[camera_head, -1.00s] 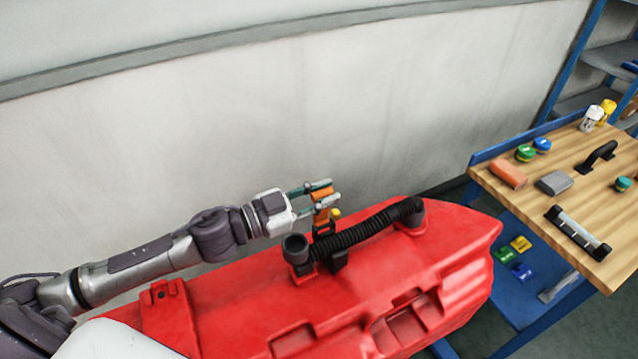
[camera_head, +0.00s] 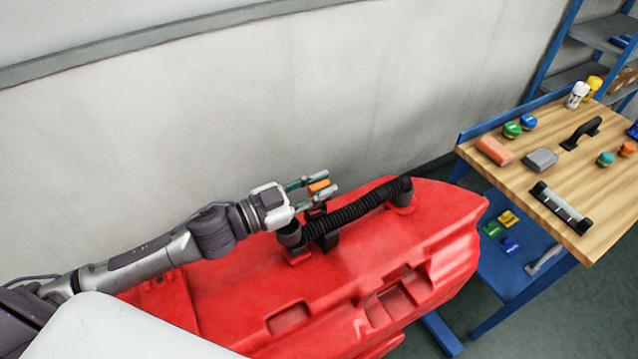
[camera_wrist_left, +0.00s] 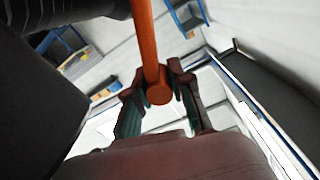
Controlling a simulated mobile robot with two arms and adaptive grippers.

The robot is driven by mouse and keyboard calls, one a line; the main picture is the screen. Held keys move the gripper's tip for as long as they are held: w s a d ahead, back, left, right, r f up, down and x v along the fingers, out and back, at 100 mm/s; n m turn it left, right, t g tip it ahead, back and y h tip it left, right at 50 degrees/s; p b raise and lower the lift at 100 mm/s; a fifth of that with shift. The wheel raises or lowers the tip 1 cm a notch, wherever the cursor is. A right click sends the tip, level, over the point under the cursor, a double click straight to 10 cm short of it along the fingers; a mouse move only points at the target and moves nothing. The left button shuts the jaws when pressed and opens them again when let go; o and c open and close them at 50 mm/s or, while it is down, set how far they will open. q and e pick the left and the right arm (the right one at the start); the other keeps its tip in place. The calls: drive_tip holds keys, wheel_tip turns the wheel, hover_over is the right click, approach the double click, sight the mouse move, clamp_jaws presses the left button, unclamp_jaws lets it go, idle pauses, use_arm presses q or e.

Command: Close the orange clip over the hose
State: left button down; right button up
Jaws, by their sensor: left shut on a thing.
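The orange clip (camera_head: 319,185) shows between the fingertips of my left gripper (camera_head: 322,188), at the far side of the red tank (camera_head: 290,290). In the left wrist view the clip is an orange bar (camera_wrist_left: 150,50) with a round end, and the fingers (camera_wrist_left: 160,92) are shut on it. The ribbed black hose (camera_head: 350,213) runs along the tank top between two black fittings. The gripper is just above and behind the hose's left part. The clip's black base is mostly hidden under the gripper. My right gripper does not show.
A wooden-topped cart (camera_head: 530,180) stands at the right with sponges, a black handle, a brush and small colored containers. Its blue lower shelf (camera_head: 510,265) holds small colored blocks. A grey wall (camera_head: 230,120) is behind the tank.

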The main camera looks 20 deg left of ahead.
use_arm(q)
drive_tip(key=c, duration=1)
unclamp_jaws()
drive_tip(key=shift+f, duration=0.1)
drive_tip(key=v, duration=1.2)
